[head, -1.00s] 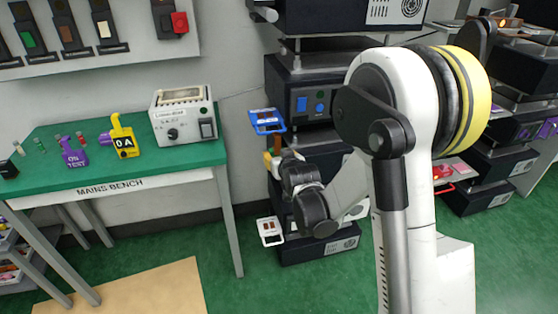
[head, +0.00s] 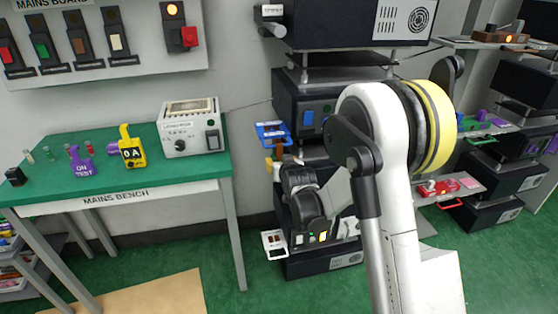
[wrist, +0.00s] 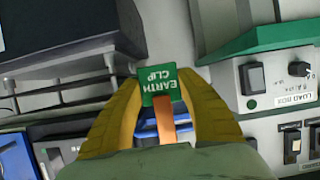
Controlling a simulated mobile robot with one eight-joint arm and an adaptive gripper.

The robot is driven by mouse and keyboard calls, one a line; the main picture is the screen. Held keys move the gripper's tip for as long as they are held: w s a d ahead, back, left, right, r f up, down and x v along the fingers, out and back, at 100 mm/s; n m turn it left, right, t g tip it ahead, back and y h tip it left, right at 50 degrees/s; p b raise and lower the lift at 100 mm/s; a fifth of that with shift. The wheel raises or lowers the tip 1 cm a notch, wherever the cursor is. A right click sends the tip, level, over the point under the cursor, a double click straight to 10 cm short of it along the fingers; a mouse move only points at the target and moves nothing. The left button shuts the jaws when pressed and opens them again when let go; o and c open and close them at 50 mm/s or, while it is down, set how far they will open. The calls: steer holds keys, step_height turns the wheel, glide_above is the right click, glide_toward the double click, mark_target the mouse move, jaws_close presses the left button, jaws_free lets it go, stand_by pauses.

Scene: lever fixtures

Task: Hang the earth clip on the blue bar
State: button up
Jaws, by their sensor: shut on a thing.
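The earth clip is a green block (wrist: 160,86) lettered EARTH CLIP with a flat copper-coloured strip. In the wrist view it sits between the yellow fingers of my gripper (wrist: 158,78), which are shut on it. In the head view my gripper (head: 276,160) is small and partly hidden by my arm, just below a blue tray-like holder (head: 271,130) on the dark equipment rack. A blue part (wrist: 18,155) also shows at the lower left of the wrist view, apart from the clip. I cannot tell whether either is the blue bar.
A white tray (head: 274,244) juts from the rack below.

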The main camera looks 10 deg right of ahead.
steer(key=o, duration=1.2)
steer(key=s+r+g, duration=0.2)
steer(key=s+r, duration=0.3)
steer(key=s, duration=0.8)
steer(key=s+r+g, duration=0.1)
steer(key=s+r, duration=0.5)
steer(key=s, duration=0.7)
steer(key=s+f+g, duration=0.1)
steer(key=s+g, duration=0.2)
steer(key=s, duration=1.3)
steer(key=shift+f+g, duration=0.3)
steer(key=shift+f, duration=0.1)
steer(key=shift+w, duration=0.1)
